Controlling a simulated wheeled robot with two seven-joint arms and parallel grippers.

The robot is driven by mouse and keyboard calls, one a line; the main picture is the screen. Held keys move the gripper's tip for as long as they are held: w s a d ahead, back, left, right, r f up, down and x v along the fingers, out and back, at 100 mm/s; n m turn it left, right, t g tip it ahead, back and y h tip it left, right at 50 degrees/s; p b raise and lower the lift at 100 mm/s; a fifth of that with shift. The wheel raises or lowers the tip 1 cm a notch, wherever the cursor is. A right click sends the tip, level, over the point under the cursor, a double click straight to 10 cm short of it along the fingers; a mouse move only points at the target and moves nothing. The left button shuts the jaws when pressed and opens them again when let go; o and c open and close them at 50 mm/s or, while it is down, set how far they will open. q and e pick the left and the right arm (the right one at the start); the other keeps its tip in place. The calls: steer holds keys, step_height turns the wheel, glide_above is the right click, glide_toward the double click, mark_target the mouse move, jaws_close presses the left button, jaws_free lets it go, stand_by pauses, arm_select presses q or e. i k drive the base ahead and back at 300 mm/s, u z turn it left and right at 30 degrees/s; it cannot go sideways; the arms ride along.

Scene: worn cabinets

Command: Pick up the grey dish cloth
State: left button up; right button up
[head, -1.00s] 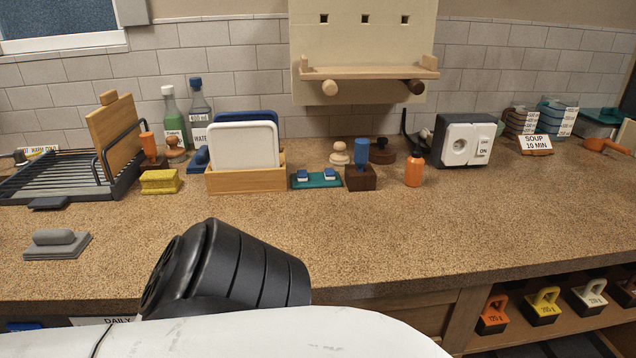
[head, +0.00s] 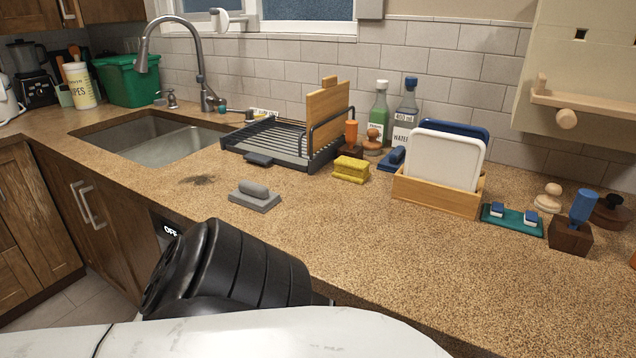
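The grey dish cloth (head: 255,200) appears to be the flat grey piece with a rounded roll on top. It lies on the speckled brown counter (head: 330,240) near the front edge, left of the middle in the head view. Nothing touches it. A black ribbed part and a white part of my own body fill the bottom of the view, below the cloth. Neither of my grippers is in view.
A black dish rack (head: 280,140) with a wooden board stands behind the cloth, and a yellow sponge (head: 350,169) lies to its right. A sink (head: 160,143) with a tall tap is to the left. Counter around the cloth is clear, apart from a dark mark (head: 198,180).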

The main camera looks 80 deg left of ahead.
mark_target(257, 197)
steer(key=u, duration=2.35)
